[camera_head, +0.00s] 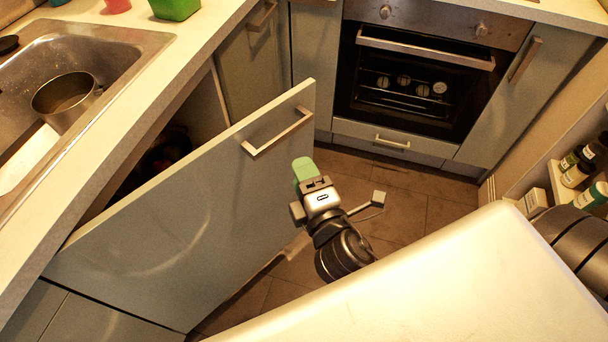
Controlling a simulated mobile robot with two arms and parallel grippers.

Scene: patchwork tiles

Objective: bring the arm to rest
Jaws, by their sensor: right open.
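My right gripper (318,192) hangs over the tiled floor in the middle of the head view, just right of an open cabinet door. It is open, and I see nothing held in it. A green pad shows at its front, beyond the grey gripper body. The gap between the gripper and the door is hard to judge. My left gripper is not in view.
The open cabinet door (190,215) with its bar handle (278,132) stands out below the sink counter (190,75). A pot (64,98) sits in the sink. A closed oven (415,80) is ahead. Jars (575,174) stand on a shelf at right. Floor (420,215) is free ahead.

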